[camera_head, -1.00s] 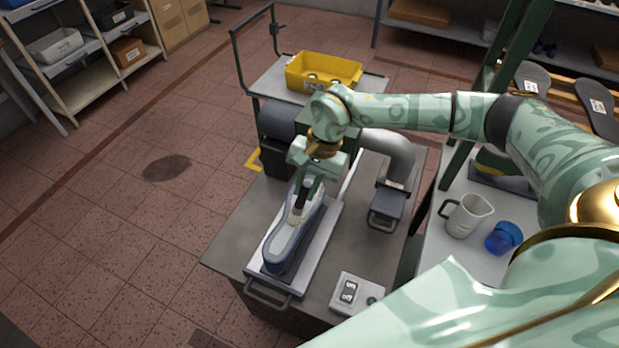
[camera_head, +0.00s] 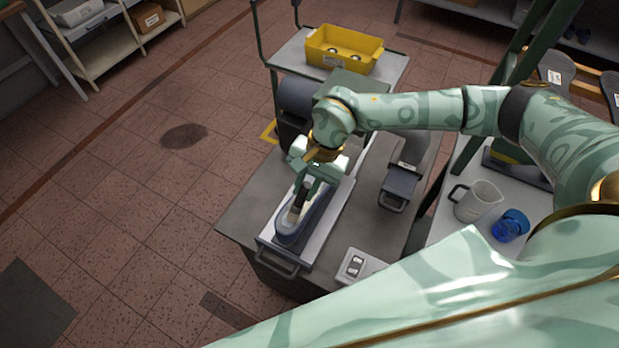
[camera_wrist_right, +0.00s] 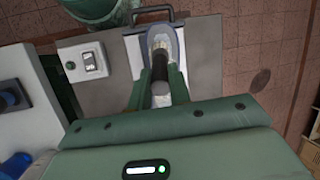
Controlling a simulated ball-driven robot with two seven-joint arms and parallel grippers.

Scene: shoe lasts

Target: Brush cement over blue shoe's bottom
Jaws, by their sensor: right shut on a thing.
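The blue shoe (camera_head: 318,211) lies bottom up on a light tray (camera_head: 265,236) on the grey workbench; its pale sole faces up. In the right wrist view the shoe (camera_wrist_right: 178,45) shows beyond my fingers. My right gripper (camera_head: 306,187) is above the shoe, shut on the dark handle of a brush (camera_head: 301,196). The brush's pale bristles point down at the sole; I cannot tell whether they touch it. The brush (camera_wrist_right: 160,68) also shows between the fingers in the right wrist view. My left gripper is not in view.
A switch box (camera_head: 357,265) sits at the bench's front right. A white jug (camera_head: 478,202) and a blue jar (camera_head: 510,226) stand on the side table to the right. A yellow bin (camera_head: 343,50) stands on a cart behind. A machine with a grey duct is beside the tray.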

